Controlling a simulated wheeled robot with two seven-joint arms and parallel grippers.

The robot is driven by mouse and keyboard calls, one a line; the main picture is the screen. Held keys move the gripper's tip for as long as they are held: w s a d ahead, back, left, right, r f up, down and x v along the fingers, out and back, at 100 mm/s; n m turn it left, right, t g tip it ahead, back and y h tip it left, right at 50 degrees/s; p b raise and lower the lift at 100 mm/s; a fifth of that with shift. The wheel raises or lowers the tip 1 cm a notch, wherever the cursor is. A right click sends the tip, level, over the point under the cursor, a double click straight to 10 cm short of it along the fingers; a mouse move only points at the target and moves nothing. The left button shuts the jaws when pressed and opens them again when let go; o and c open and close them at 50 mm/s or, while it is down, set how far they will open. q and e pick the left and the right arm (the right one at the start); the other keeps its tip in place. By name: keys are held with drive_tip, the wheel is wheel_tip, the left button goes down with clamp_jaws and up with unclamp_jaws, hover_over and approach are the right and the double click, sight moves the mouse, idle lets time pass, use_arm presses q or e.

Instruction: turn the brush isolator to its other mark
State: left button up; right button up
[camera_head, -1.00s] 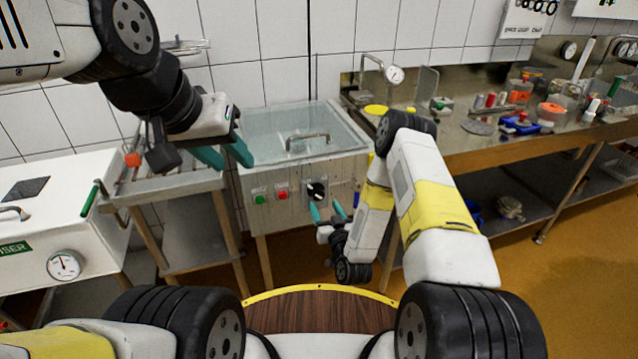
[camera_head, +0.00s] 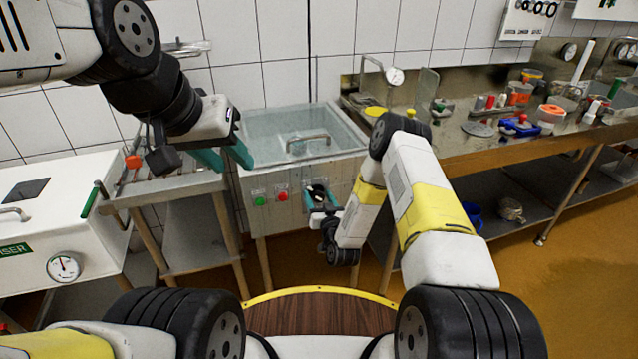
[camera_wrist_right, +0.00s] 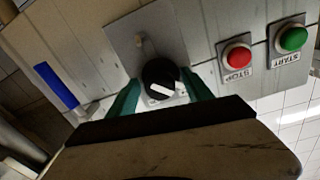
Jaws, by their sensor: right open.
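The brush isolator (camera_head: 317,189) is a round black knob with a white bar on the front of a grey cabinet. In the right wrist view the knob (camera_wrist_right: 160,80) sits on a metal plate, its white bar slanted. My right gripper (camera_head: 320,194) is at the knob; in the wrist view its teal fingers (camera_wrist_right: 160,98) stand open, one on either side of the knob. I cannot tell whether they touch it. My left gripper (camera_head: 226,157) is raised left of the cabinet with its teal fingers apart, away from the knob.
A green start button (camera_head: 260,201) and a red stop button (camera_head: 283,196) sit left of the knob. A clear-lidded basin (camera_head: 300,135) tops the cabinet. A white pasteuriser (camera_head: 50,215) stands left, and a bench (camera_head: 470,150) with several tools right.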

drive_tip(key=c, duration=1.1)
drive_tip(key=shift+d, duration=0.1)
drive_tip(key=shift+c, duration=0.3)
